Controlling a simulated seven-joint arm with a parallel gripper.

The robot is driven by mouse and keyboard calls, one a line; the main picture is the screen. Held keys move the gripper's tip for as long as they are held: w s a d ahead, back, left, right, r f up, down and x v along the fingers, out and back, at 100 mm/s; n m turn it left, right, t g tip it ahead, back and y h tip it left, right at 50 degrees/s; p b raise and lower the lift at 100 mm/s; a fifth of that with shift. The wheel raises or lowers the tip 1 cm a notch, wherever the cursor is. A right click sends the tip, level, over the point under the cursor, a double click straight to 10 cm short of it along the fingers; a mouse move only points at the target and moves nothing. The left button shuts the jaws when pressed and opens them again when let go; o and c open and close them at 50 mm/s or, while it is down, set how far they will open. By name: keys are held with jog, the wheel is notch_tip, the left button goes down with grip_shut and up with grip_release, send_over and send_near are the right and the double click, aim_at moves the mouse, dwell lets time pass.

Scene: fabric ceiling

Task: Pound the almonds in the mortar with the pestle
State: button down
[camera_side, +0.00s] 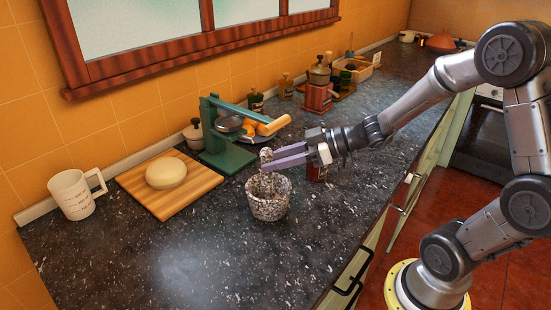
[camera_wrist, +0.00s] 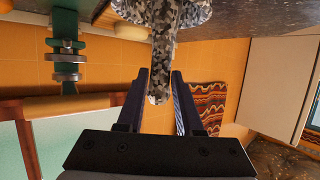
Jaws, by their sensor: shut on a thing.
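The mortar (camera_side: 268,208) is a grey speckled stone bowl standing on the dark counter near its front edge. My gripper (camera_side: 277,160) is above the mortar's rim, reaching in from the right. It is shut on the speckled pestle (camera_side: 266,154), whose rounded top shows just above the fingers. In the wrist view, the pestle (camera_wrist: 162,60) lies between the two fingers of my gripper (camera_wrist: 158,85), its rounded end toward me. The pestle's lower end and how deep it sits in the mortar are hard to make out. The almonds are not visible.
A green press (camera_side: 225,135) stands behind the mortar. A wooden board (camera_side: 200,180) with a pale round loaf (camera_side: 166,173) and a white mug (camera_side: 73,194) are to the left. The counter's front left is clear.

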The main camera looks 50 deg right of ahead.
jog(key=shift+f, duration=1.65)
jog(key=r, duration=0.1)
jog(key=d+r, duration=0.1)
jog(key=r, duration=0.1)
jog(key=shift+s+r, duration=0.2)
jog(key=shift+r, duration=0.1)
jog(key=shift+w+a, duration=0.25)
jog(key=shift+w, duration=0.25)
dwell(0.4)
jog(key=shift+r, duration=0.1)
notch_tip(320, 180, up, 7)
dwell(0.8)
